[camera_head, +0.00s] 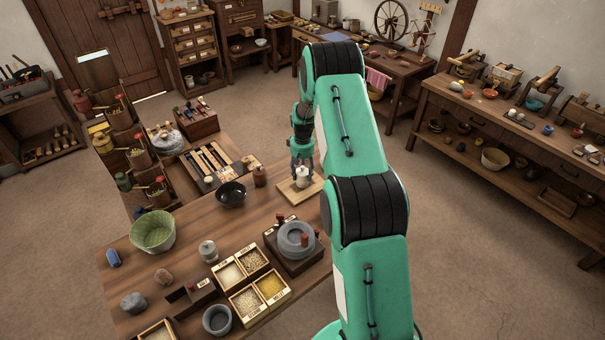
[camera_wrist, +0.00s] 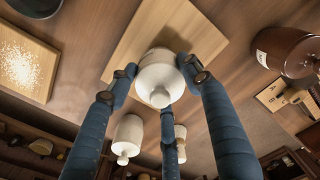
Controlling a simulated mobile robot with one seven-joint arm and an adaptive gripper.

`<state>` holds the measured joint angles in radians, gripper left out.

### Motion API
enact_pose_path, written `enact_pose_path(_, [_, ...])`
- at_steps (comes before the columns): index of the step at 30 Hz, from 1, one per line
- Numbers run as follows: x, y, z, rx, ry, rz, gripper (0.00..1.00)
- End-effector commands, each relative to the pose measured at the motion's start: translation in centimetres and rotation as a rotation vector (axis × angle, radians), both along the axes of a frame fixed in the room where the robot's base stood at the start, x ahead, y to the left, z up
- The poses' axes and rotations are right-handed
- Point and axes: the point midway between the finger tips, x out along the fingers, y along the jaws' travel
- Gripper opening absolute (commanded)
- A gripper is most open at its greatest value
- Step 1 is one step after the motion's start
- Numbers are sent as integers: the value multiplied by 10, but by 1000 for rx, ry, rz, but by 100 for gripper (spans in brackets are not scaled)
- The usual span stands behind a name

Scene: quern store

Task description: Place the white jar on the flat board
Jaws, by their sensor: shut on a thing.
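The white jar (camera_head: 302,181), with a rounded lid and knob, is held upright between the fingertips of my gripper (camera_head: 302,165). In the wrist view the jar (camera_wrist: 160,76) has its lid and knob towards the camera, with blue fingers around its sides. The flat board (camera_head: 287,193) is pale wood and lies on the table directly beneath the jar. In the wrist view the board (camera_wrist: 180,30) shows behind the jar. The jar's base is hidden, so I cannot tell whether it touches the board.
A brown jar (camera_head: 260,176) and a black bowl (camera_head: 231,195) stand left of the board. A grey hand quern (camera_head: 297,239) on a dark box stands in front of it. Grain trays (camera_head: 246,303) and a green basket (camera_head: 153,231) take up more of the table (camera_head: 190,215).

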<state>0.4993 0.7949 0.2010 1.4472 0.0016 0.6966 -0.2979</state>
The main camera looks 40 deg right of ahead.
Motion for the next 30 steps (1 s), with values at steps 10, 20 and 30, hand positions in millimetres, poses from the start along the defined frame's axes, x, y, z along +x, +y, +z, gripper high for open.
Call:
enact_pose_path(10, [0,0,-3,0,1,0,68])
enact_pose_path(20, [0,0,-2,0,1,0,68])
enact_pose_path(30, [0,0,26,-1,-2,0,68])
